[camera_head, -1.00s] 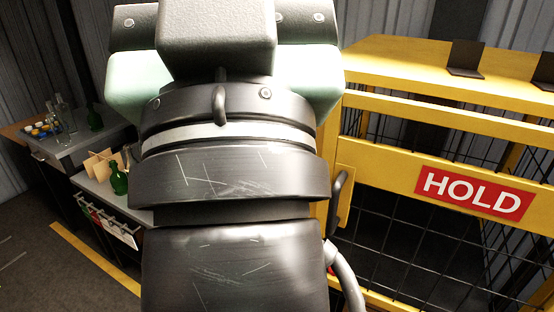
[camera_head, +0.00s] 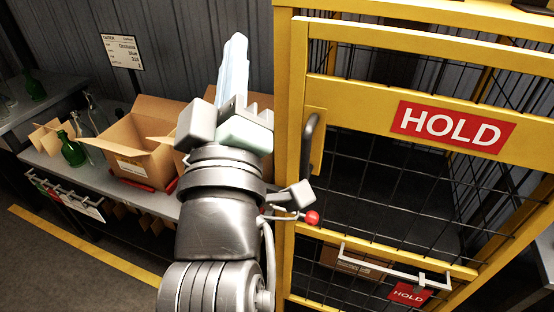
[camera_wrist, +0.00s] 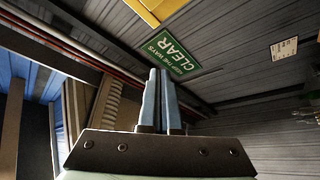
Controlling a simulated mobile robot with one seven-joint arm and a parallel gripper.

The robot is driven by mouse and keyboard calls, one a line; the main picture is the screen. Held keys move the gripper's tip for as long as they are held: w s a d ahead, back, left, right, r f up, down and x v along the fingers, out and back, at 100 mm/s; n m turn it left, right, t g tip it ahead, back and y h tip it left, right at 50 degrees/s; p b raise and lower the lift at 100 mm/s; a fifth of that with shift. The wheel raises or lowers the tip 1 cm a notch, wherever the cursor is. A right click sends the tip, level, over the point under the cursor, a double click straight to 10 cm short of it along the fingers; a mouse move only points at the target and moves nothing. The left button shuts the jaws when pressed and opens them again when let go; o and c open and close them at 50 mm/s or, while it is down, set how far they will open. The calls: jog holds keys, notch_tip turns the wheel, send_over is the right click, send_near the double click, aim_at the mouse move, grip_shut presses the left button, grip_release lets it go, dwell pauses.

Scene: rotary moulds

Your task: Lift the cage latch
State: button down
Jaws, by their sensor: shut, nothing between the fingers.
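The yellow cage (camera_head: 292,110) stands on the right with a red HOLD sign on its door. A latch lever with a red ball knob (camera_head: 311,217) sticks out at the door's left edge, below a dark pull handle (camera_head: 310,145). The lever's left end is partly hidden behind my arm. My gripper (camera_head: 236,62) points upward, left of the cage post and well above the knob, apart from both. In the wrist view its pale blue fingers (camera_wrist: 160,95) are together with nothing between them. The latch does not show in the wrist view.
Left of my arm, a grey bench (camera_head: 80,172) holds an open cardboard box (camera_head: 140,145) and green bottles (camera_head: 72,150). A rail with another HOLD tag (camera_head: 408,293) crosses the lower cage door. In the wrist view a green sign (camera_wrist: 174,53) hangs on the wall.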

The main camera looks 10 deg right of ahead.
jog(key=s+d+f+n+g+h+b, duration=0.1)
jog(key=d+f+n+g, duration=0.1)
jog(key=f+n, duration=0.5)
jog(key=s+d+f+n+g+h+b, duration=0.1)
jog(key=f+n, duration=0.5)
jog(key=f, duration=1.3)
jog(key=s+d+f+n+g+h+b, duration=0.1)
jog(key=s+d+f+n+g+b, duration=0.1)
jog(key=f+n, duration=0.5)
notch_tip(320, 180, down, 6)
jog(key=s+d+g, duration=0.1)
jog(key=g, duration=0.1)
jog(key=shift+s+d+n+g+h, duration=0.15)
jog(key=shift+d+n+g+h, duration=0.15)
jog(key=shift+d+g, duration=0.1)
jog(key=shift+r, duration=0.1)
jog(key=x, duration=1)
jog(key=shift+r+p, duration=0.2)
jog(key=shift+p, duration=0.2)
jog(key=shift+r+p, duration=0.2)
jog(key=shift+p, duration=0.25)
